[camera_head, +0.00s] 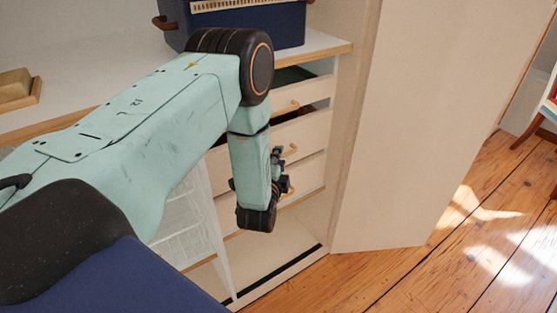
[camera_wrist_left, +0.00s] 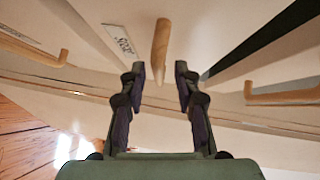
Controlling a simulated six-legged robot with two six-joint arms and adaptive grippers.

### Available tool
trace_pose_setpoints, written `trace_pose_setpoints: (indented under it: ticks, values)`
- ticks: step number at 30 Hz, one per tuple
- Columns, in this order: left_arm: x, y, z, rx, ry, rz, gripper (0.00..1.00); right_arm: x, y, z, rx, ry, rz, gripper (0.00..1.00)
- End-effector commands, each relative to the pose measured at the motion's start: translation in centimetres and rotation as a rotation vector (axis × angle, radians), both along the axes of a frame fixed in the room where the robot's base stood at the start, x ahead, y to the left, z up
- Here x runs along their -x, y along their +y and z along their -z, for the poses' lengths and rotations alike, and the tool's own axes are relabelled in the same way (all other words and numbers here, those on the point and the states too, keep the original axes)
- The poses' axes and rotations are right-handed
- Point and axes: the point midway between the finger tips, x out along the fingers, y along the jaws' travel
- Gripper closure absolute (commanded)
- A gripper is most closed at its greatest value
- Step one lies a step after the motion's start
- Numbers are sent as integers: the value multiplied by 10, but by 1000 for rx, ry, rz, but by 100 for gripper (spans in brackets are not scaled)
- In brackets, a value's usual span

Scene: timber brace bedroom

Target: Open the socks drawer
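The socks drawer (camera_wrist_left: 210,30) has a pale front and a small white label (camera_wrist_left: 118,40) reading "Socks". Its wooden handle (camera_wrist_left: 160,45) points toward the camera in the left wrist view. My left gripper (camera_wrist_left: 160,70) is open, one finger on each side of the handle's near end, with visible space at both sides. In the head view my left gripper (camera_head: 284,172) is beside the stacked drawer fronts, close to a wooden handle (camera_head: 290,150); my arm hides part of the drawers. My right gripper is not in view.
Handles of neighbouring drawers show on the left (camera_wrist_left: 40,50) and right (camera_wrist_left: 285,95) in the wrist view. A dark gap (camera_wrist_left: 265,40) lies beside the socks drawer. A pale panel (camera_head: 390,130) stands to the right. A blue box (camera_head: 290,25) sits on top; wooden floor (camera_head: 410,275) is clear.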

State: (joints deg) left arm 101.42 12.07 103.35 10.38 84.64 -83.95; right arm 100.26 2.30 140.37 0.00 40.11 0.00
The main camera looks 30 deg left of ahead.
Motion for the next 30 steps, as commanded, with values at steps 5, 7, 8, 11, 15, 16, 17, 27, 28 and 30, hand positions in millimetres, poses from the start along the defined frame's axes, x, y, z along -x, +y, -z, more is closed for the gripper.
trace_pose_setpoints:
  ticks: [5,7,8,11,15,16,17,27,28,30]
  values:
    - [-1,0,0,0,0,0,86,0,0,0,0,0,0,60]
    - [-1,0,0,0,0,0,92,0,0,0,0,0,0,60]
    - [-1,0,0,0,0,0,94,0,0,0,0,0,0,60]
    - [-1,0,0,0,1,0,100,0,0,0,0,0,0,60]
    - [0,0,0,0,0,0,100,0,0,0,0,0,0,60]
    - [0,0,0,0,0,0,100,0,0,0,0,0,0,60]
    - [0,0,0,0,0,-1,100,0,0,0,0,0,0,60]
    - [0,1,0,0,1,-3,100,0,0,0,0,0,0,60]
    - [0,1,0,0,1,-3,100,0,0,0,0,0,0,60]
    - [0,1,0,0,1,-3,100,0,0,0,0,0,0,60]
